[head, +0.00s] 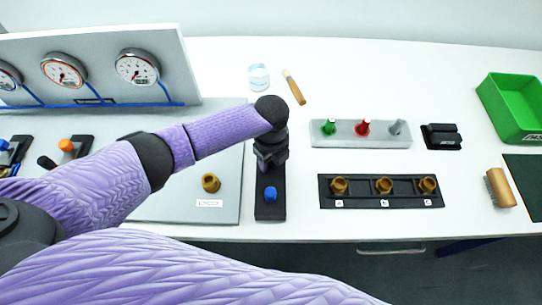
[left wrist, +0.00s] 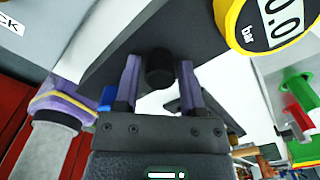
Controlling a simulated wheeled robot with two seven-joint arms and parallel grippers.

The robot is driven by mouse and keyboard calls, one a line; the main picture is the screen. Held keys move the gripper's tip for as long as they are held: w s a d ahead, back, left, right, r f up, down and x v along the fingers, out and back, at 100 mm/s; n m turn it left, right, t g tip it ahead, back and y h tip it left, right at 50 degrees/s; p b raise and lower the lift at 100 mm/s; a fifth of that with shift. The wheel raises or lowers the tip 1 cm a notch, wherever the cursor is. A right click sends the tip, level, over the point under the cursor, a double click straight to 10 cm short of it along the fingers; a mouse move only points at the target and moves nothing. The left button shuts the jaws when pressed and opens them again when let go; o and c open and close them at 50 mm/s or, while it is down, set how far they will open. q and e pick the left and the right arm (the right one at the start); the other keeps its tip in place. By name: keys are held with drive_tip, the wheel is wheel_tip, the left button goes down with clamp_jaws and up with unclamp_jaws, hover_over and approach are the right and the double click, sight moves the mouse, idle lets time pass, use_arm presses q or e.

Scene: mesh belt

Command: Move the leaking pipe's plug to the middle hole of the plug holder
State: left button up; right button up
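My left gripper (head: 270,155) points down over a narrow black plate (head: 270,211) with a blue knob (head: 270,193). In the left wrist view its fingers (left wrist: 160,82) are apart, with a dark round knob (left wrist: 159,68) between them; a small gap shows on each side. A black rack (head: 360,205) with lettered places holds brass fittings at left, middle (head: 384,186) and right. Behind it, a pale grey block (head: 347,140) holds a green (head: 329,127), a red (head: 363,127) and a grey plug (head: 397,127). I cannot tell which pipe leaks. My right gripper is out of view.
A gauge panel (head: 110,55) stands at left. A grey board with a brass fitting (head: 210,182) lies left of the black plate. A glass (head: 259,77), a brush (head: 293,87), a green bin (head: 512,108) and a wooden brush (head: 500,188) lie around.

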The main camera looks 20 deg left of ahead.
use_arm(q)
drive_tip(key=shift+o, duration=1.3)
wheel_tip(320, 180, up, 9)
drive_tip(key=shift+p, duration=1.25)
drive_tip(key=shift+r, duration=0.5)
